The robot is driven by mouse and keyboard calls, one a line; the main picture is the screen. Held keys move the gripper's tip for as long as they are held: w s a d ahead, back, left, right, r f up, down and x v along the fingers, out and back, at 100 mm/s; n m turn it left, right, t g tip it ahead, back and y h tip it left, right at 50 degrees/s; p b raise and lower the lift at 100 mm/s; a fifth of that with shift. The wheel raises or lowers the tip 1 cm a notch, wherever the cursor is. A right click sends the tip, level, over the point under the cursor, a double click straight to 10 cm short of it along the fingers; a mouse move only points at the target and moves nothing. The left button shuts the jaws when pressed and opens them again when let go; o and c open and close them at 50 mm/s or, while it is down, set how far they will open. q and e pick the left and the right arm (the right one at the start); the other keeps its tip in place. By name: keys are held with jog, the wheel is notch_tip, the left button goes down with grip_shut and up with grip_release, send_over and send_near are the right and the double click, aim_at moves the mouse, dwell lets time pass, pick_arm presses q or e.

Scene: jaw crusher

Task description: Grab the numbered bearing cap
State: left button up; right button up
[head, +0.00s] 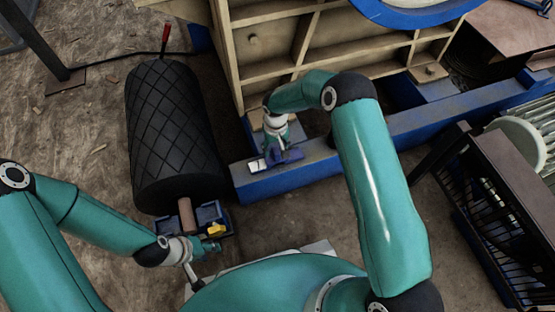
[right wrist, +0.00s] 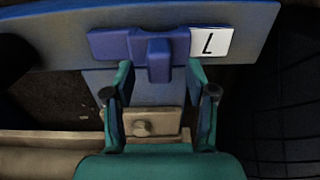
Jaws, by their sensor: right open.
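The numbered bearing cap (right wrist: 115,44) is a purple-blue block with a raised middle knob and a white plate (right wrist: 211,41) bearing one dark character, like a 7. It lies on a blue beam; in the head view the cap (head: 290,155) is partly hidden by my right gripper (head: 270,147). In the right wrist view my right gripper (right wrist: 158,75) is open, its fingertips on either side of the knob with gaps at both sides. Their height above the cap is unclear. My left gripper (head: 212,247) is beside a blue bracket at the roller's near end; its jaws are too small to judge.
The blue beam (head: 310,175) runs up to the right, below a ribbed tan machine wall (head: 290,55). A black roller (head: 170,130) lies at left, with a yellow piece (head: 216,230) on the bracket (head: 183,228) at its near end. A dark rack (head: 500,200) stands at right.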

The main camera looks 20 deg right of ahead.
notch_tip(320, 180, down, 2)
jog(key=shift+f, duration=0.1)
grip_shut()
dwell(0.4)
